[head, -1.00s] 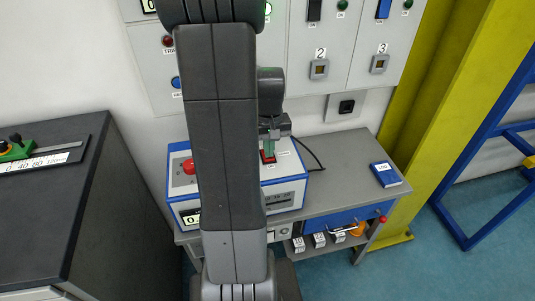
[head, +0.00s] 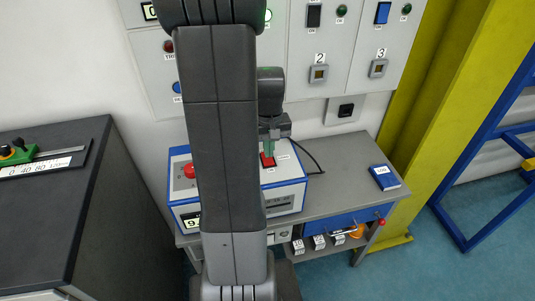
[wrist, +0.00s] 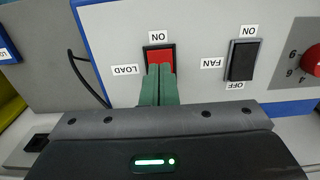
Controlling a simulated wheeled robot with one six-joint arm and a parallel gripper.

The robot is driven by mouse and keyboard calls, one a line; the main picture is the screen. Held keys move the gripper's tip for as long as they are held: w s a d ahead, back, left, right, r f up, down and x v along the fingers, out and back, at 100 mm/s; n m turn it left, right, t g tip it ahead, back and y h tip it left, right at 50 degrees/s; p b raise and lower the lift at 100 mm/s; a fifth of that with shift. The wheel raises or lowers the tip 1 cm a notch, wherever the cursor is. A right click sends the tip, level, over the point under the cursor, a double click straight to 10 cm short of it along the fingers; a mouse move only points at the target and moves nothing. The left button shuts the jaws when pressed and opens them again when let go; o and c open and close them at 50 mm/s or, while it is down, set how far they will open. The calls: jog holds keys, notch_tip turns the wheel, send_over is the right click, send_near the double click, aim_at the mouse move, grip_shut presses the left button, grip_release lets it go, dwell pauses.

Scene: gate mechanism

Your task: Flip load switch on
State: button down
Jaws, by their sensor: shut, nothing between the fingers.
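The load switch (wrist: 160,56) is a red rocker in a black frame on the white and blue box, with LOAD and ON labels beside it in the wrist view. It also shows as a small red patch in the head view (head: 268,161). My gripper (wrist: 160,70) has green fingers pressed together, with nothing between them. Its tips overlap the lower part of the red rocker in the wrist view; whether they touch it I cannot tell. The end of the rocker behind the fingertips is hidden. In the head view my gripper (head: 268,150) points down at the switch.
A black FAN switch (wrist: 242,60) and a red knob (wrist: 313,61) sit on the same box face. A blue book (head: 384,177) lies on the grey bench (head: 345,160), with bare bench between.

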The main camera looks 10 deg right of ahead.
aim_at(269, 162)
notch_tip(269, 162, up, 5)
jog(key=p, duration=0.3)
jog(key=shift+f, duration=0.2)
jog(key=shift+f, duration=0.15)
notch_tip(269, 162, down, 7)
jog(key=b, duration=0.5)
jog(key=shift+b, duration=0.3)
jog(key=shift+r, duration=0.25)
